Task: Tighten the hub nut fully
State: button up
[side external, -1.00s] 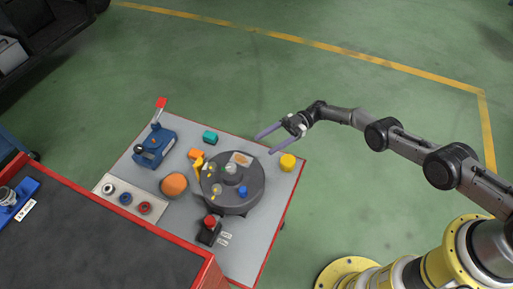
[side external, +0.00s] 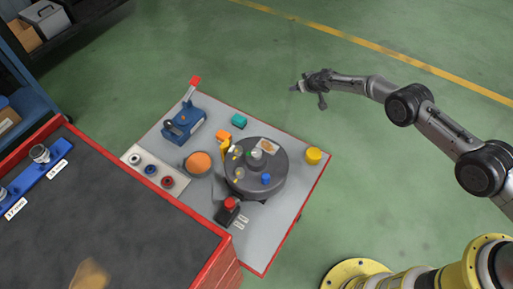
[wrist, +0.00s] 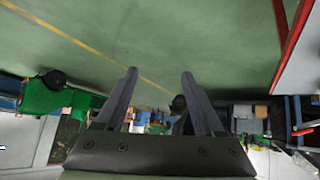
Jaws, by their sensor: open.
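A round dark grey disc unit (side external: 275,182) stands on the grey bench top. A small pale round piece (side external: 256,153) sits near its middle; I cannot tell for sure that it is the hub nut. A blue cylinder (side external: 266,178) and an orange-brown patch (side external: 268,146) are also on the disc. My gripper (side external: 308,92) hangs over the green floor, beyond the bench's far edge and well apart from the disc. In the wrist view my gripper (wrist: 159,75) shows two parted fingers with nothing between them. The disc is not recognisable there.
On the bench are a yellow cylinder (side external: 313,155), blue device with red-tipped lever (side external: 184,124), teal block (side external: 238,120), orange round piece (side external: 199,163), red-topped switch (side external: 229,205) and ring tray (side external: 134,158). A dark red-edged worktop (side external: 120,215) adjoins. Open floor surrounds my gripper.

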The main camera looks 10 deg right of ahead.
jog(key=s+a+r+m+g+h, duration=0.1)
jog(key=s+a+r+g, duration=0.15)
jog(key=s, duration=0.25)
jog(key=s+a+r+m+g+h, duration=0.1)
jog(key=s+a+r+g, duration=0.1)
jog(key=s+a+g, duration=0.3)
notch_tip(320, 180, up, 15)
jog(key=n+g+y, duration=0.1)
jog(key=y, duration=0.1)
send_over(256, 152)
notch_tip(256, 152, down, 14)
jog(key=shift+r, duration=0.2)
jog(key=shift+c, duration=0.2)
grip_shut()
